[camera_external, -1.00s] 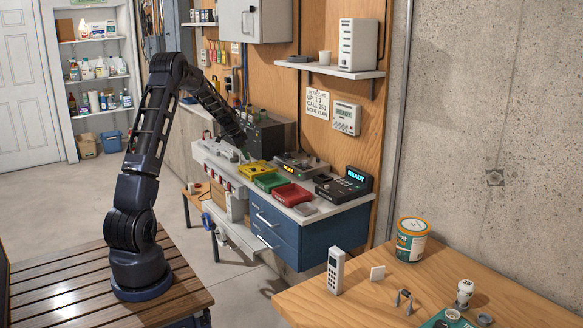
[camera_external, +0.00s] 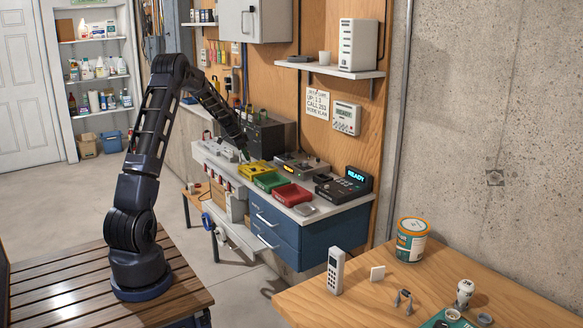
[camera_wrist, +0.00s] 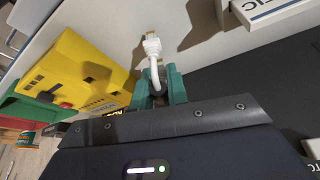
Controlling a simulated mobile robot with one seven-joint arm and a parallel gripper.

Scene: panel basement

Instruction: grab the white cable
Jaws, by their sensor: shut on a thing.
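The white cable (camera_wrist: 152,47) shows in the wrist view as a short white length with a plug at its end, pointing up away from my gripper. My gripper (camera_wrist: 158,84) has green fingertips on both sides of the cable and is shut on it. The cable's far end is hidden behind the gripper body. In the external view my gripper (camera_external: 245,154) is above the white panel near the yellow case, and the cable is too small to make out there.
A yellow case (camera_wrist: 80,68) lies close to the left of the gripper. A black box (camera_external: 268,135) stands behind the gripper.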

